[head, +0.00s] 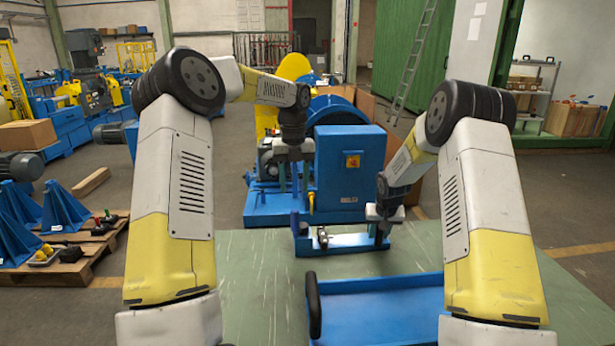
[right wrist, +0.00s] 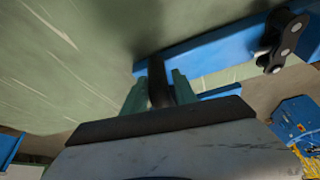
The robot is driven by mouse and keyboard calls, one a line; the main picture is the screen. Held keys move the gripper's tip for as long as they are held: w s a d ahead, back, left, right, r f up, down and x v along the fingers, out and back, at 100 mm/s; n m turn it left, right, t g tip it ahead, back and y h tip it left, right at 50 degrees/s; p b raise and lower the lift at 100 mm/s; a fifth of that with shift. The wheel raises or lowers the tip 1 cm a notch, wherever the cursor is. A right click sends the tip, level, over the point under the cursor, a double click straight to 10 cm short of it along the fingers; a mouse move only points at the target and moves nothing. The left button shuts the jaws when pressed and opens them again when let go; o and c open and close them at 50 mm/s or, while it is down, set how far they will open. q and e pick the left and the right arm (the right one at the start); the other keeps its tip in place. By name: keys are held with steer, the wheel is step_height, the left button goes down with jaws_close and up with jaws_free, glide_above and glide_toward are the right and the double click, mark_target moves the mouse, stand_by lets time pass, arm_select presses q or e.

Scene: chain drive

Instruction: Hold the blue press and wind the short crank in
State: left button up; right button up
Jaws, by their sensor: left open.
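The blue press (head: 350,241) lies on the green table as a low blue bar with a blue upright at its left end and a dark chain piece (head: 322,237) on it. It also shows in the right wrist view (right wrist: 215,38). My right gripper (head: 385,232) is at the press's right end. In the right wrist view its teal fingers (right wrist: 159,92) close around a dark post at the bar. My left gripper (head: 289,186) is open and empty, above and behind the press's left end. I cannot clearly make out the short crank.
A blue tray (head: 375,312) with a black handle lies on the green table (head: 250,275) in front of the press. A large blue machine (head: 350,170) stands behind the table. The table's left part is clear. A pallet (head: 75,265) stands on the floor at left.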

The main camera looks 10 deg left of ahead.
steer(key=shift+o, duration=1.2)
steer(key=shift+r, duration=0.1)
steer(key=s+d+f+v, duration=0.1)
steer(key=s+v, duration=0.2)
steer(key=v, duration=1.9)
arm_select(q)
steer(key=s+r+n+t, duration=0.2)
steer(key=s+r+n, duration=0.4)
steer(key=s+n, duration=0.25)
steer(key=s+r+n+t, duration=0.1)
steer(key=s+r+n, duration=0.4)
steer(key=s+n, duration=0.3)
steer(key=s+a+f+n+t+h, duration=0.1)
steer(key=s+n+t+h, duration=0.1)
steer(key=s+n, duration=1.4)
steer(key=shift+s+f+t, duration=0.35)
steer(key=shift+s+t, duration=0.25)
steer(key=shift+s, duration=0.05)
arm_select(e)
steer(key=s+r+y, duration=0.1)
steer(key=s+r, duration=0.3)
steer(key=s, duration=1)
steer(key=s+r+t+y, duration=0.1)
steer(key=s+r, duration=0.4)
steer(key=s, duration=1)
steer(key=shift+a+r+t, duration=0.25)
steer(key=shift+a+t, duration=0.05)
steer(key=shift+a, duration=0.05)
